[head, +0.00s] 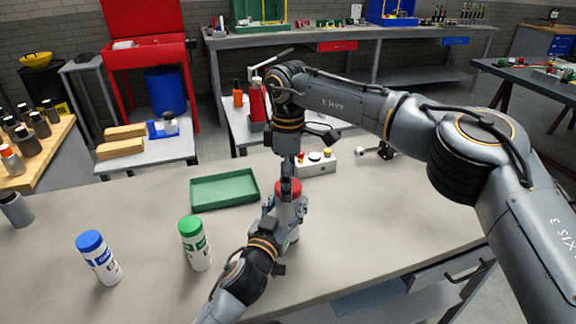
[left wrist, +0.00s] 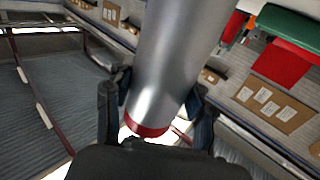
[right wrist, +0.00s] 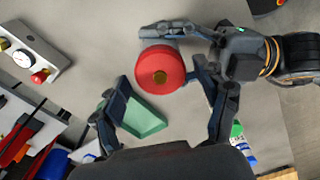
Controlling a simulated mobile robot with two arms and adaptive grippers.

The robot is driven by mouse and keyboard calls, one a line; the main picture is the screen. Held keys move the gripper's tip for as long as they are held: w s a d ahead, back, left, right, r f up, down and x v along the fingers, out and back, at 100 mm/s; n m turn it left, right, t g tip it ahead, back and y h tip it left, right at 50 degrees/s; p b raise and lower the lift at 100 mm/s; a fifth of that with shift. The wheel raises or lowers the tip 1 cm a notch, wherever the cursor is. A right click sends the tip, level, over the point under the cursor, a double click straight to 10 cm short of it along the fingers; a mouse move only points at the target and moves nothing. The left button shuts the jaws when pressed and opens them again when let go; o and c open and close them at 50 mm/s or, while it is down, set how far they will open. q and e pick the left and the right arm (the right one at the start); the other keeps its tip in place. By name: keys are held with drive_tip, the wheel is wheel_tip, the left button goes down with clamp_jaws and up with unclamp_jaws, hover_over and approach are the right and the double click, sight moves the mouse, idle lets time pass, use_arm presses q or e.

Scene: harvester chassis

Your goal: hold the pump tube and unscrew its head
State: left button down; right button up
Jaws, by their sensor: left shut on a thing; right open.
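The pump tube (left wrist: 175,60) is a smooth silver cylinder, seen large in the left wrist view. Its red round head (right wrist: 160,70) has a brass centre in the right wrist view, and it tops the tube in the head view (head: 289,186). My left gripper (head: 287,212) is shut around the tube below the head and holds it roughly upright over the table. My right gripper (head: 290,178) points down from above, open, its fingers on either side of the head. Whether a finger touches the head cannot be told. The grippers hide part of the tube.
A green tray (head: 225,188) lies behind and left on the table (head: 390,215). A blue-capped bottle (head: 99,258) and a green-capped bottle (head: 195,244) stand at the left front. A gauge box (head: 317,164) sits behind the grippers. The table's right part is mostly clear.

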drive_tip(key=shift+f, duration=0.3)
